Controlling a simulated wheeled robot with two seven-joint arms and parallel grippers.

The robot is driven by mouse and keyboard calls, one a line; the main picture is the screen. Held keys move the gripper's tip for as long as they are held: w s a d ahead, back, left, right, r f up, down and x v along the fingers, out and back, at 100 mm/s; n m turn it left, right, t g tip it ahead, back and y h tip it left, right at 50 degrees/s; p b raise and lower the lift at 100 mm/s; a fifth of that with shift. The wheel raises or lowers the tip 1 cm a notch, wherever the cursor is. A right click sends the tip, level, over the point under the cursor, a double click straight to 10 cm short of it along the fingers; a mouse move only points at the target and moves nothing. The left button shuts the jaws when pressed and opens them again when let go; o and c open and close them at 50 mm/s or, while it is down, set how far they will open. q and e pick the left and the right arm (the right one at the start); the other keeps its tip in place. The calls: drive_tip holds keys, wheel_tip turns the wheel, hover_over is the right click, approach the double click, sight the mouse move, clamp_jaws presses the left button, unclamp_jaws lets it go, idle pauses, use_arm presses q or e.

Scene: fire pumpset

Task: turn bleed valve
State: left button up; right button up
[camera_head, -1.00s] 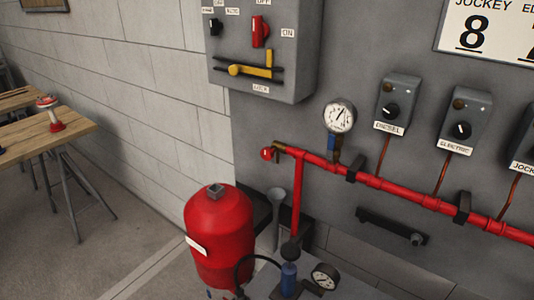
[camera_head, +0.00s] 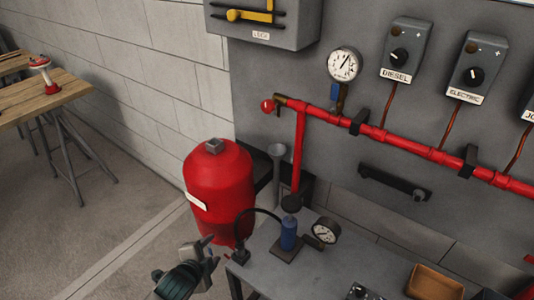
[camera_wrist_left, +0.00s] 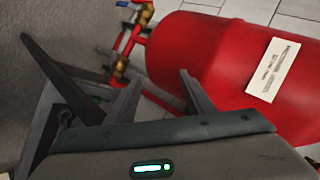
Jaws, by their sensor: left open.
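A red horizontal pipe (camera_head: 400,148) runs along the grey panel, with a red round knob (camera_head: 267,106) on a brass fitting at its left end. A blue-handled fitting (camera_head: 338,92) sits under the round gauge (camera_head: 344,64). No label shows which part is the bleed valve. My left gripper (camera_head: 212,246) is open in front of the lower part of the red tank (camera_head: 218,185), well below the knob. In the left wrist view the open fingers (camera_wrist_left: 160,76) have nothing between them that they grip; brass fittings (camera_wrist_left: 122,66) and a blue lever (camera_wrist_left: 122,4) show beyond. My right gripper is out of view.
A grey bench (camera_head: 335,262) carries a blue cylinder (camera_head: 289,233), a second gauge (camera_head: 326,232) and a brown tray (camera_head: 435,282). Grey control boxes (camera_head: 405,50) hang on the panel. A wooden table (camera_head: 45,98) stands at left, with open floor between.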

use_arm(q)
drive_tip(key=w+d+r+m+t+h, duration=0.1)
drive_tip(key=w+d+r+m+h, duration=0.1)
drive_tip(key=r+m, duration=0.7)
drive_tip(key=w+d+r+m+t+h, duration=0.2)
drive_tip(key=r+m, duration=0.7)
drive_tip(key=r, duration=0.6)
drive_tip(key=w+d+r+m+t+h, duration=0.1)
drive_tip(key=w+d+r+m+h, duration=0.2)
drive_tip(key=r+m, duration=0.6)
wheel_tip(320, 180, up, 4)
drive_tip(key=shift+w+h+b, duration=0.45)
drive_tip(key=shift+w+h, duration=0.35)
drive_tip(key=shift+w, duration=0.15)
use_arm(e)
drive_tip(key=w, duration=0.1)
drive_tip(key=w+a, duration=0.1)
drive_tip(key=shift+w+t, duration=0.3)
